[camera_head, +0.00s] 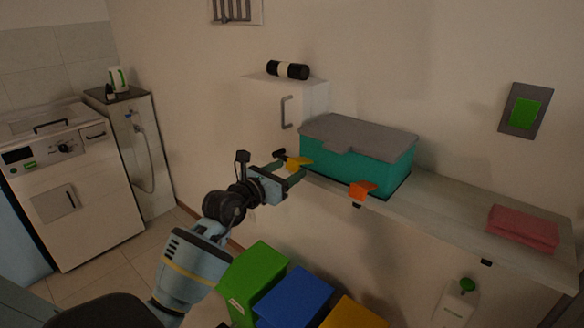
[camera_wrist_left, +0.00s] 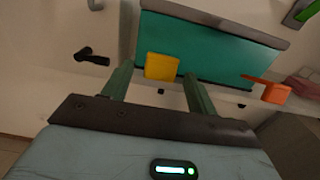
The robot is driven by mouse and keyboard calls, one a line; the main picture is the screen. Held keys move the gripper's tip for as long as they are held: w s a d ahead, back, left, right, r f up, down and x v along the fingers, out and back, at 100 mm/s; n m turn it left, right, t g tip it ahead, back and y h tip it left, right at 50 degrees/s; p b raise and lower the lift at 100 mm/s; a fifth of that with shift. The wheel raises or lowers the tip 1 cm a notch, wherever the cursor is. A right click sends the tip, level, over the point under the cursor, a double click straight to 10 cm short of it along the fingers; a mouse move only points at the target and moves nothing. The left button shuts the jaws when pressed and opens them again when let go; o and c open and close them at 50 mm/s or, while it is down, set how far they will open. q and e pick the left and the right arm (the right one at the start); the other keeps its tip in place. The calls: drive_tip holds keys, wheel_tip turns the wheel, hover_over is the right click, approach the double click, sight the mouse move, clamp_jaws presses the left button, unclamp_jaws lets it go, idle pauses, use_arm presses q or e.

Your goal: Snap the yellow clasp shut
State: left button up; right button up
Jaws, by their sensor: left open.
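The yellow clasp (camera_head: 298,162) is on the front left of a teal box (camera_head: 340,163) with a grey lid (camera_head: 360,135). In the head view the clasp appears to stick out from the box front. In the left wrist view the yellow clasp (camera_wrist_left: 161,67) shows as a flat square before the teal wall (camera_wrist_left: 215,50). My left gripper (camera_head: 287,171) is open, with its fingers pointing at the box and the clasp between their tips in the wrist view. Whether a finger touches it I cannot tell. My right gripper is not in view.
An orange clasp (camera_head: 362,188) juts out from the box front, to the right. The box stands on a narrow shelf (camera_head: 440,211) with folded red cloth (camera_head: 522,228) at right. Green (camera_head: 254,272), blue (camera_head: 293,296) and yellow (camera_head: 352,313) bins stand below.

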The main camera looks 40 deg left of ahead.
use_arm(q)
drive_tip(key=shift+w+d, duration=0.1)
drive_tip(key=shift+w, duration=1.15)
drive_tip(key=shift+c, duration=0.2)
clamp_jaws()
